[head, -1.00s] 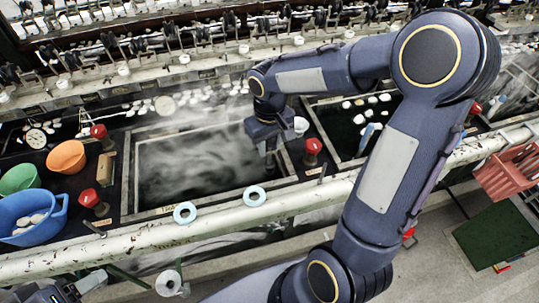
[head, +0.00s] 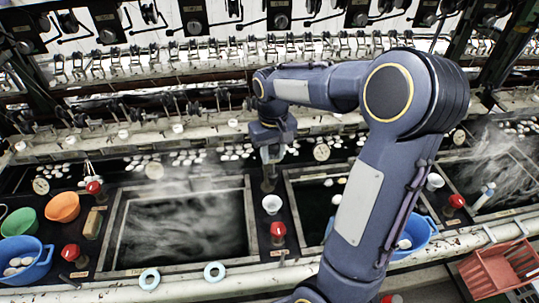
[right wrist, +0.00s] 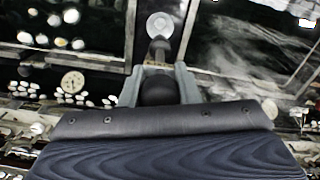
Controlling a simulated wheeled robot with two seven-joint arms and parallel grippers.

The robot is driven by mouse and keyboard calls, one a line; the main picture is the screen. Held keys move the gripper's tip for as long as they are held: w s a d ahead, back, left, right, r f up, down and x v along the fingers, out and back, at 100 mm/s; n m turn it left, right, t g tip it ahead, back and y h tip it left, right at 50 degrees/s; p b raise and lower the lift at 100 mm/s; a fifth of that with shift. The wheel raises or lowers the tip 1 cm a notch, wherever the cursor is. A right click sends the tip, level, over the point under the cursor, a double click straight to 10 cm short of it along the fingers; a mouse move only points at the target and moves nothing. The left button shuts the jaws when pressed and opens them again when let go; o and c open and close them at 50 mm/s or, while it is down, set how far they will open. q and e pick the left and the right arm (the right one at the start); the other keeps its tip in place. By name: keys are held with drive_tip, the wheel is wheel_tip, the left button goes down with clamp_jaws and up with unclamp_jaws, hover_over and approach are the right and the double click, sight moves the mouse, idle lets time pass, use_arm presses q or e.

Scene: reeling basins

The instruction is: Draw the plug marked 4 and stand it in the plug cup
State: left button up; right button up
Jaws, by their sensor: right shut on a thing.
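My right gripper (head: 271,158) is shut on a dark plug (head: 268,180) on the strip between the two middle basins. In the right wrist view the right gripper (right wrist: 158,88) has the plug's dark round head (right wrist: 157,92) between its fingers. I cannot read a number on the plug. A small white cup (head: 272,204) stands on the same strip, just in front of the plug in the head view. The cup also shows in the right wrist view (right wrist: 160,25), beyond the fingertips. I cannot tell whether the plug's lower end touches anything. My left gripper is out of view.
A steaming basin (head: 185,228) lies left of the strip and a dark basin (head: 310,205) lies right. A red knob (head: 277,230) stands in front of the cup. Blue (head: 25,262), green (head: 20,222) and orange (head: 62,207) bowls stand left. Reeling machinery runs behind.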

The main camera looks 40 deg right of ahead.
sight(272, 181)
wheel_tip(272, 181, down, 9)
drive_tip(key=b, duration=0.6)
drive_tip(key=shift+r, duration=0.15)
drive_tip(key=shift+f+b, duration=0.5)
drive_tip(key=shift+f, duration=0.05)
idle(0.5)
drive_tip(key=shift+f, duration=0.25)
drive_tip(key=shift+f+b, duration=0.55)
drive_tip(key=shift+f, duration=0.15)
idle(0.5)
